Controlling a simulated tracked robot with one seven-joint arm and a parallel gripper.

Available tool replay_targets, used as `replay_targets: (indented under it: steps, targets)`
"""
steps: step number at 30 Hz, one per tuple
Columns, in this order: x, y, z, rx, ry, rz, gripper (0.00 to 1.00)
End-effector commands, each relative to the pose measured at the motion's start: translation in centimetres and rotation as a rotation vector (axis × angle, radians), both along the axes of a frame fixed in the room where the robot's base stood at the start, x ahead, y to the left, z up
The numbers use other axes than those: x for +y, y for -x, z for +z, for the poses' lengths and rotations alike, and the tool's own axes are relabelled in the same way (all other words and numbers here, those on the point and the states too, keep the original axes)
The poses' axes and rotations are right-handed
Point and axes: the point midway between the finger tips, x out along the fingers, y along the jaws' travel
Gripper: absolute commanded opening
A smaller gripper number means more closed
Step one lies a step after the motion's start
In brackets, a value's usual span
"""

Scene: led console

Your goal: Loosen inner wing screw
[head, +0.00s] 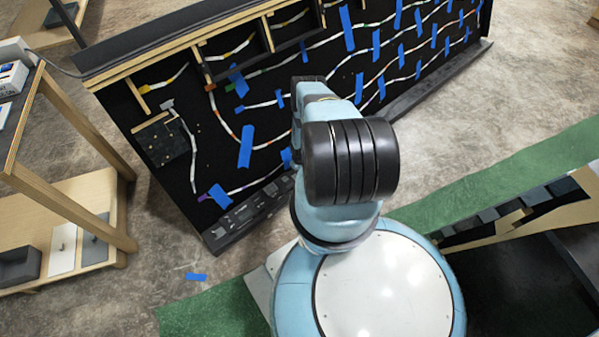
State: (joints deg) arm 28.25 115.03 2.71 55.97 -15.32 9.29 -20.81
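The LED console is a large black panel (330,130) with white light strips and blue tape pieces (246,146) across its face. It stands tilted across the upper middle of the head view. I cannot make out the inner wing screw; it is too small or hidden. My blue arm, with a ribbed black joint, reaches up from the lower middle towards the panel and covers part of it. My gripper does not show; it is hidden behind the arm or out of view. I cannot tell whether anything is touching the panel.
A wooden shelf unit (75,200) stands at the left with small boxes on it. Green mat (490,176) covers floor at the right and below. A dark wood-trimmed unit (520,225) is at the lower right. Bare concrete floor (160,255) lies between shelf and mat.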

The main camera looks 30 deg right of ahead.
Motion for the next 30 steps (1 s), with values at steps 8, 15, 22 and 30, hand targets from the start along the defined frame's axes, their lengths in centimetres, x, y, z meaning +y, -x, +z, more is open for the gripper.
replay_targets:
  steps: [8, 15, 22, 30]
  targets:
    - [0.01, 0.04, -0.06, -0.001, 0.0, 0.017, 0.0]
    - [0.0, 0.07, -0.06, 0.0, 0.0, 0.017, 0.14]
    - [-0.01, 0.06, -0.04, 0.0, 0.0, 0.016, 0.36]
    - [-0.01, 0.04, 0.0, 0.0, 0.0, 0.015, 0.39]
